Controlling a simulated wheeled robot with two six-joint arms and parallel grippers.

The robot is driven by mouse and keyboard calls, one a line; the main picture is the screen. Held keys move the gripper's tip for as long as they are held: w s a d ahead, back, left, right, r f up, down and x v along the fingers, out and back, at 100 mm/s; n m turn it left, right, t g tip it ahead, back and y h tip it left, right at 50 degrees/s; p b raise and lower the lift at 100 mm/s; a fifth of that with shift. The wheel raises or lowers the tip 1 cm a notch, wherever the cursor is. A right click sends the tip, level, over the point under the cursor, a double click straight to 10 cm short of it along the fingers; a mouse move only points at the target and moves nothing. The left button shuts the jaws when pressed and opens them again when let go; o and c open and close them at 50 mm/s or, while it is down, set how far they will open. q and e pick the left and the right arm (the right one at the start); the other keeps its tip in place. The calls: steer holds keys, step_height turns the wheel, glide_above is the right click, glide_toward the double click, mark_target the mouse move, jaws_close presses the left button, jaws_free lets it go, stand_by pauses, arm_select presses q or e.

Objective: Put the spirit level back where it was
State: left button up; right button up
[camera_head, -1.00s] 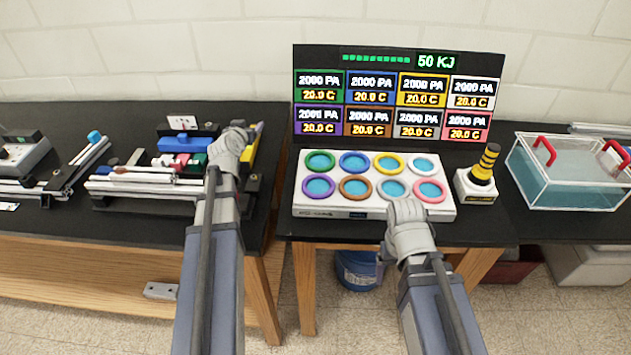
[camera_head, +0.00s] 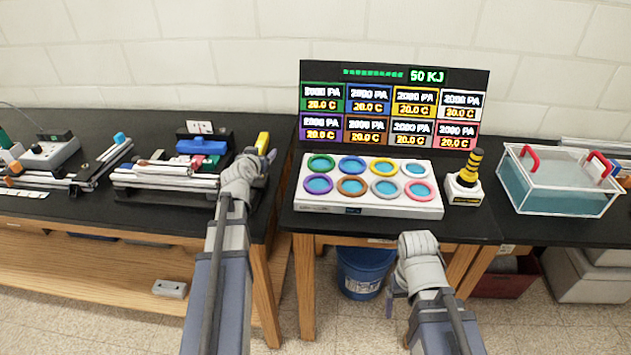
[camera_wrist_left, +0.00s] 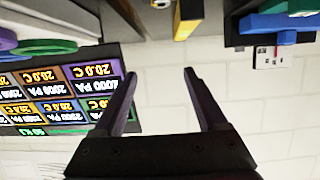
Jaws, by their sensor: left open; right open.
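A yellow bar, which looks like the spirit level (camera_head: 262,143), stands near the right end of the left black bench, beside the rail apparatus. It also shows at the top of the left wrist view (camera_wrist_left: 187,20), end-on and partly cut off. My left gripper (camera_head: 268,160) is beside it in the head view, partly hidden by my own wrist.
The rail apparatus (camera_head: 165,181) with blue and red parts lies left of my left gripper. A white tray of coloured rings (camera_head: 370,208) stands before a display panel (camera_head: 392,104). A yellow-black handle (camera_head: 466,175) and a water tank (camera_head: 555,200) stand further right. A gap separates the benches.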

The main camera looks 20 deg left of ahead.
arm_select(q)
steer(key=shift+s+d+r, duration=0.1)
steer(key=shift+s+d, duration=0.1)
steer(key=shift+d, duration=0.2)
steer(key=shift+w+d+f+m+h, duration=0.1)
steer(key=shift+d+f+m+h, duration=0.1)
steer(key=shift+m+h, duration=0.15)
steer(key=s+d+m+h, duration=0.1)
steer(key=d+m+h, duration=0.1)
steer(key=d, duration=0.3)
steer(key=s+d+m+g+h, duration=0.1)
steer(key=d+m+h, duration=0.2)
steer(key=d, duration=0.3)
steer(key=s+d+m+h, duration=0.2)
steer(key=d+m+h, duration=0.1)
steer(key=d, duration=0.3)
steer(key=shift+s+g+h, duration=0.1)
steer(key=shift+g+h, duration=0.2)
steer(key=shift+h, duration=0.55)
